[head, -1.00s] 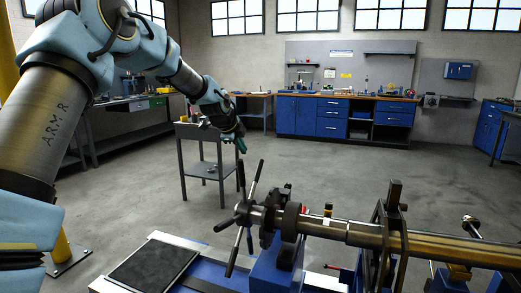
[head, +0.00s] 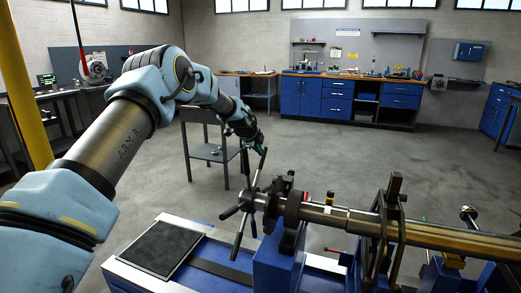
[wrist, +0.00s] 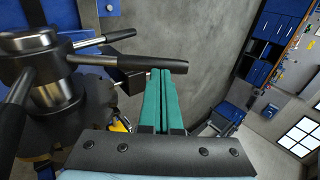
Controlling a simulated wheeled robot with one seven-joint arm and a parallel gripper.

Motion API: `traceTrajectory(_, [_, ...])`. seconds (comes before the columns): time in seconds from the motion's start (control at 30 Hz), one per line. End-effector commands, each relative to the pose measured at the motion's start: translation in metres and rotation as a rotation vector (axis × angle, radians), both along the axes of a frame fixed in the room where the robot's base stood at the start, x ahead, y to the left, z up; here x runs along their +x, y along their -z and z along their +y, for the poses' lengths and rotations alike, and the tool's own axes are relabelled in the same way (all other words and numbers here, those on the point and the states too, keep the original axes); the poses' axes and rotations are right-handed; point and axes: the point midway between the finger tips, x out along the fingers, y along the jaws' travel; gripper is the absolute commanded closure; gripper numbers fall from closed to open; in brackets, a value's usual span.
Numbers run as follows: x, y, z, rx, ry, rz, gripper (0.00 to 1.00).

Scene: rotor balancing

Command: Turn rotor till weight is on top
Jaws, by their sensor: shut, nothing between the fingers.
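The rotor (head: 345,219) is a long steel shaft lying level in its stands. At its left end is a hub with several dark-gripped spokes (head: 230,212), pointing up, left and down. In the wrist view the hub (wrist: 48,75) fills the left side, and one spoke grip (wrist: 155,65) reaches across to the fingertips. My gripper (head: 259,147) is beside the upper spoke tips. Its teal fingers (wrist: 163,75) are shut together with nothing between them, at the spoke grip; I cannot tell if they touch it. I cannot pick out the weight for certain.
A blue machine bed (head: 275,258) carries the rotor, with a dark mat (head: 155,248) at its left end. A grey cart (head: 207,150) stands behind the gripper. Blue cabinets (head: 350,98) line the far wall. The floor between is open.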

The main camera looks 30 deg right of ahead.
Motion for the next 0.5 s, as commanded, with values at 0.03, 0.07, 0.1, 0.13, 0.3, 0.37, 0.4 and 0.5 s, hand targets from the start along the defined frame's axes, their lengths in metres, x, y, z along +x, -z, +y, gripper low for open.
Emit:
traceTrajectory(0.03, [0.0013,0.0022,-0.0023,0.0,-0.001,0.001,1.0])
traceTrajectory(0.07, [0.002,0.0036,-0.0032,0.0,-0.001,0.001,1.0])
traceTrajectory(0.1, [0.0026,0.0052,-0.0044,-0.001,-0.002,0.001,1.0])
traceTrajectory(0.13, [0.003,0.0063,-0.0051,-0.001,-0.002,0.001,1.0])
traceTrajectory(0.3, [0.0038,0.0088,-0.0064,-0.001,-0.002,0.001,1.0])
traceTrajectory(0.37, [0.0038,0.0089,-0.0064,0.0,-0.001,0.001,1.0])
traceTrajectory(0.4, [0.0037,0.0089,-0.0063,0.0,-0.001,0.001,1.0])
traceTrajectory(0.5, [0.0038,0.0088,-0.0062,0.0,-0.001,0.001,1.0])
